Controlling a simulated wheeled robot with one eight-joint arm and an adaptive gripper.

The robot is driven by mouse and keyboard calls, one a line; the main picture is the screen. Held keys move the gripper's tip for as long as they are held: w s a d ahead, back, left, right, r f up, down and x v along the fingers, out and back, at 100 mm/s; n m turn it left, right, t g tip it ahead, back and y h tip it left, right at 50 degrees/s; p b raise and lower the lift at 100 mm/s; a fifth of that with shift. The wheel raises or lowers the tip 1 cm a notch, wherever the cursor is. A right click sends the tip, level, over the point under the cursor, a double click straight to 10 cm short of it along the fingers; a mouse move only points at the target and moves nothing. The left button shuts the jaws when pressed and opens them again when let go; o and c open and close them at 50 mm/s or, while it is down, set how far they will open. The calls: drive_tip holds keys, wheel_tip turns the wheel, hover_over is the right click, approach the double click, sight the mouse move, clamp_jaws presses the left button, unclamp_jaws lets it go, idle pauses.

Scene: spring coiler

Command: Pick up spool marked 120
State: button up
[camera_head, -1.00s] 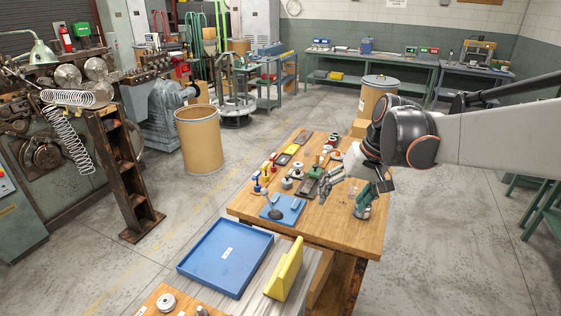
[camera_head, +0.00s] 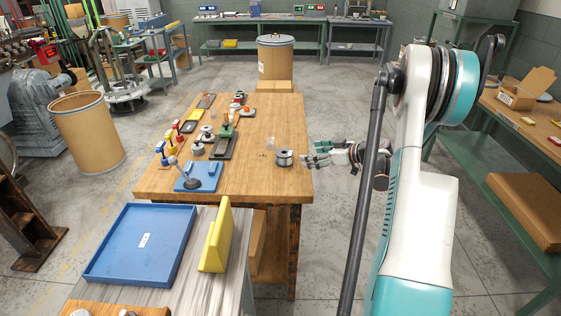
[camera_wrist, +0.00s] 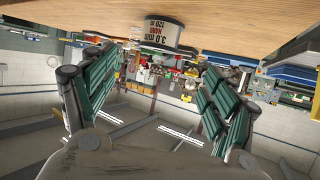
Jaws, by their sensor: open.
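The spool (camera_head: 284,158) stands near the right edge of the wooden table (camera_head: 262,130) in the head view. In the wrist view, the spool (camera_wrist: 163,33) appears upside down at the top, with a white label reading "3.0 mm", "HARD" in red and "120 m". My gripper (camera_head: 306,152) is just right of the spool at the table's right edge, pointing left towards it. In the wrist view, my gripper (camera_wrist: 158,66) is open, its green-padded fingers wide apart with nothing between them. The spool lies beyond the fingertips, apart from them.
A blue board with a lever (camera_head: 200,177) and several small parts stand along the table's left side. A small clear cup (camera_head: 270,143) is just behind the spool. A blue tray (camera_head: 142,242) and a yellow stand (camera_head: 215,236) are in front. The table's middle is mostly clear.

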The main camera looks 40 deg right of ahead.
sight(287, 153)
drive_tip(key=b+x, duration=0.2)
drive_tip(key=x, duration=0.5)
drive_tip(key=shift+w, duration=0.1)
drive_tip(key=shift+b+x, duration=1.3)
drive_tip(key=shift+x, duration=1.9)
drive_tip(key=shift+r, duration=0.2)
drive_tip(key=c, duration=1.5)
